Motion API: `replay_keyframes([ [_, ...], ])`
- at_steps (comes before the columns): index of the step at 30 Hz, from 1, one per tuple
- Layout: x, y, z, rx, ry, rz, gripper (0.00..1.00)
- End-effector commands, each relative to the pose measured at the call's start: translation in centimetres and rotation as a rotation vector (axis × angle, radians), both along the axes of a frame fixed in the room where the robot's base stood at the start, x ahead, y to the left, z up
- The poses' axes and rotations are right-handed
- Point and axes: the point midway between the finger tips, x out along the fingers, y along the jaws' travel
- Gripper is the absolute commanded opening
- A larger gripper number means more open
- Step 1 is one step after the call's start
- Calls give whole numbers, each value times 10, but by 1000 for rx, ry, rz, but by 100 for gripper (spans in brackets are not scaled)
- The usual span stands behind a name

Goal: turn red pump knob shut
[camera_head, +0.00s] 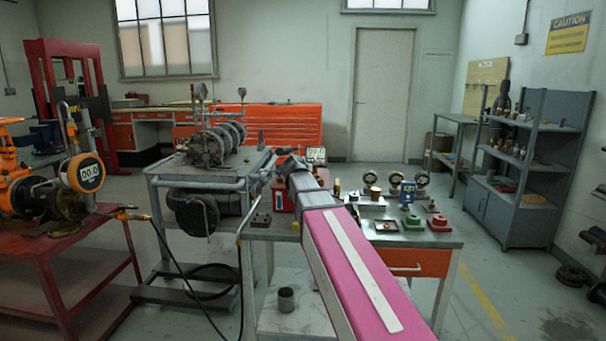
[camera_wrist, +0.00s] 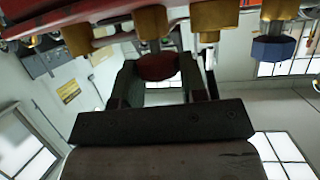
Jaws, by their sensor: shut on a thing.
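The red knob (camera_wrist: 158,66) sits at the end of a brass fitting (camera_wrist: 150,22) in the wrist view. My gripper (camera_wrist: 159,75) has one finger on each side of the knob and is shut on it. The red pump body (camera_wrist: 45,28) runs along the top left of that view. In the head view, the red pump (camera_head: 283,194) stands on the middle bench, partly hidden behind my arm. The knob and my fingertips cannot be made out clearly there.
More brass fittings (camera_wrist: 213,22) and a blue hex cap (camera_wrist: 272,48) are close beside the knob. A red cart (camera_head: 75,244) stands left.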

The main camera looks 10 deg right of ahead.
Motion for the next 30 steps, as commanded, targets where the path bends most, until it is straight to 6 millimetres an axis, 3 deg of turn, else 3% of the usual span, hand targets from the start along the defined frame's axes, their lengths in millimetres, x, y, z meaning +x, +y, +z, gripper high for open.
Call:
replay_keyframes([
  [6, -1, 0, -2, 3, 4, -2, 15],
  [7, -1, 0, -2, 3, 4, -2, 46],
  [9, -1, 0, -1, 2, 3, 0, 64],
  [20, -5, 2, 1, 1, 2, 1, 64],
  [30, -55, 21, 22, 1, 1, 1, 64],
])
